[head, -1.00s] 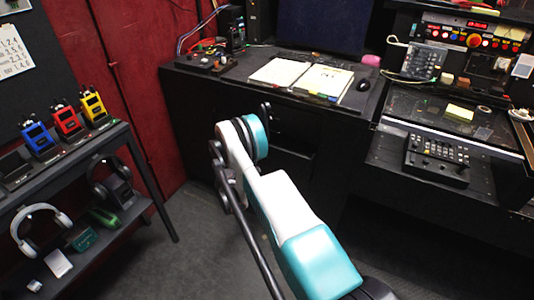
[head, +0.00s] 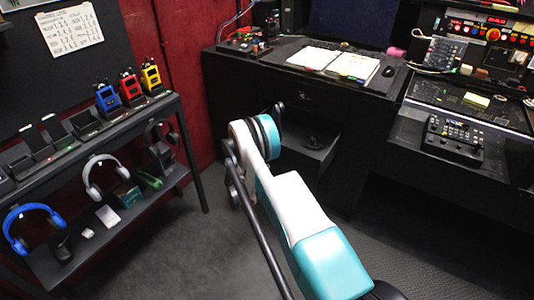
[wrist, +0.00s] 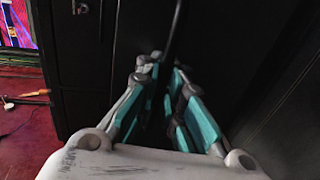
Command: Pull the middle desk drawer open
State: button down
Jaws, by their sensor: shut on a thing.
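The black desk (head: 365,125) stands at the back. One of its drawers (head: 318,157) is out in the head view, below a closed drawer front (head: 305,97). Its inside shows, with a dark round thing (head: 312,141) in it. My arm covers the drawer's left part and its handle. In the wrist view my gripper (wrist: 163,62) has its fingers close together and is shut on a thin dark bar (wrist: 176,28), which looks like the drawer handle. The exact contact is dark and blurred.
A shelf rack (head: 95,150) with radios and headphones stands to the left. Papers (head: 330,62) and a mouse (head: 389,71) lie on the desk top. A control console (head: 455,135) stands to the right. Carpeted floor (head: 190,255) is clear in front of the rack.

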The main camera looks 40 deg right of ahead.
jog(key=shift+a+r, duration=0.1)
jog(key=shift+r, duration=0.05)
jog(key=c, duration=2)
grip_release()
jog(key=shift+s, duration=0.1)
jog(key=v, duration=1.2)
